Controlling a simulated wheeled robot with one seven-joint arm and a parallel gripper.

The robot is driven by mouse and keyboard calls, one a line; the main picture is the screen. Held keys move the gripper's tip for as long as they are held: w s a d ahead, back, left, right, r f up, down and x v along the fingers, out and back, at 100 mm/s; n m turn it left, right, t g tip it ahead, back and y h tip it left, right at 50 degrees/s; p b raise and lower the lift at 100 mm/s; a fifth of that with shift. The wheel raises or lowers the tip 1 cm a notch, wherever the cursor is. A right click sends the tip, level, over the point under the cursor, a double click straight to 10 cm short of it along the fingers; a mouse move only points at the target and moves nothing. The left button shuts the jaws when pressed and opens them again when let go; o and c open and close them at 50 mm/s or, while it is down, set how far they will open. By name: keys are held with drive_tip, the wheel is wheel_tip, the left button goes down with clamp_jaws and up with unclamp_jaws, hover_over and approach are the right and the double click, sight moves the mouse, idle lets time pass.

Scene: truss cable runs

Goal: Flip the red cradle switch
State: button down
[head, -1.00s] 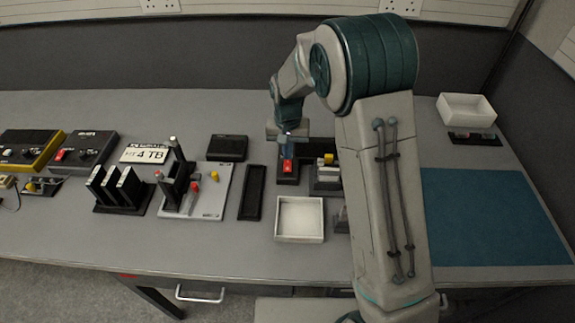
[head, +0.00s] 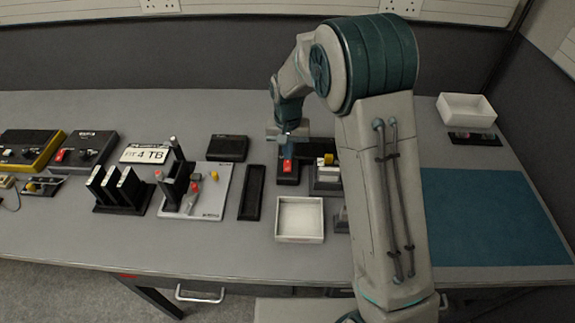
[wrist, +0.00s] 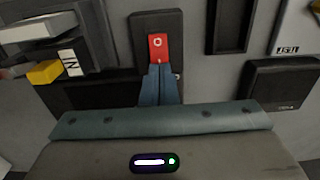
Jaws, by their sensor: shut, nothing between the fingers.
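The red cradle switch (wrist: 158,45) is a red rocker with a white ring mark on a black upright-shaped plate (wrist: 172,22). In the head view the red of the switch (head: 287,167) shows just below my fingertips. My gripper (wrist: 158,66) is shut and empty. Its blue fingertips are at the near edge of the rocker and cover part of it; I cannot tell whether they press it. In the head view my gripper (head: 288,153) points down over the black plate.
A holder with a yellow piece (head: 328,160) stands close to the right of the switch. An empty black tray (head: 251,193) is to the left, a white bin (head: 300,219) in front. The blue mat (head: 490,215) is clear.

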sight(288, 162)
drive_tip(key=shift+f+b, duration=0.65)
drive_tip(key=shift+f, duration=0.25)
idle(0.7)
drive_tip(key=shift+r+p, duration=2.15)
drive_tip(key=shift+r, duration=1.4)
